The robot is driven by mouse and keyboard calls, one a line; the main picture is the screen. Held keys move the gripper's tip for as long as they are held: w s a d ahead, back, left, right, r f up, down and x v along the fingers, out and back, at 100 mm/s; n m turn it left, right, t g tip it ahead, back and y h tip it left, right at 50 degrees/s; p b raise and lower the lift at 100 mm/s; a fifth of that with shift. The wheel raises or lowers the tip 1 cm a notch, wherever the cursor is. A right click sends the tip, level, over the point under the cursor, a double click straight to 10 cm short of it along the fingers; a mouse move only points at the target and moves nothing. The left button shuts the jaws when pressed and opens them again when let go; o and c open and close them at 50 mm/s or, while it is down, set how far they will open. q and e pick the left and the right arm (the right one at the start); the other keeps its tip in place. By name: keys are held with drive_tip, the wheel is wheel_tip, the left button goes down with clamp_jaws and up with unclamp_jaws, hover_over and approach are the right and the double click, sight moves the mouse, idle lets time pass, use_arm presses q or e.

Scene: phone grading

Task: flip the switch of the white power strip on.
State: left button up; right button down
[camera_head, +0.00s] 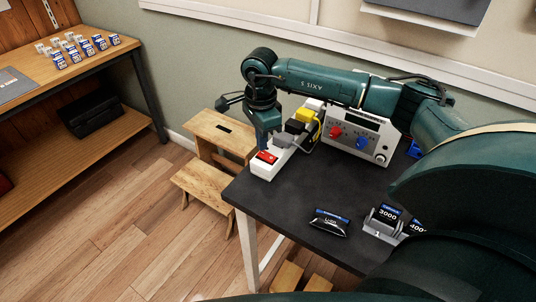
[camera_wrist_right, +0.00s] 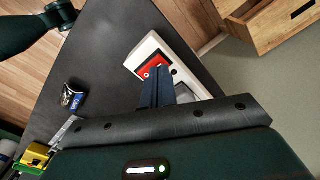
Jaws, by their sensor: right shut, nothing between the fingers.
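The white power strip (camera_head: 261,174) lies at the left edge of the dark table, with its near end towards the corner. Its red rocker switch (camera_head: 267,157) is at that near end; it also shows in the right wrist view (camera_wrist_right: 151,67). My right gripper (camera_head: 265,149) points down just over the switch; its shut, empty fingers (camera_wrist_right: 157,72) cover part of the switch in the wrist view. I cannot tell whether the fingertips touch it, or which way the rocker is tipped. Grey and yellow plugs (camera_head: 306,118) sit in the strip's far part. My left gripper is not in view.
A white instrument (camera_head: 376,157) with red and blue knobs stands right behind the strip. A black pouch (camera_head: 329,221) and a grey holder (camera_head: 379,232) with labelled packs lie nearer. A wooden step stool (camera_head: 205,183) stands beside the table. The table's front left is clear.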

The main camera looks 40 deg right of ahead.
sight(262, 152)
drive_tip(key=shift+f, duration=0.15)
drive_tip(key=shift+f+b, duration=0.85)
drive_tip(key=shift+f, duration=0.05)
drive_tip(key=shift+r+p, duration=2.4)
drive_tip(key=shift+r, duration=1.25)
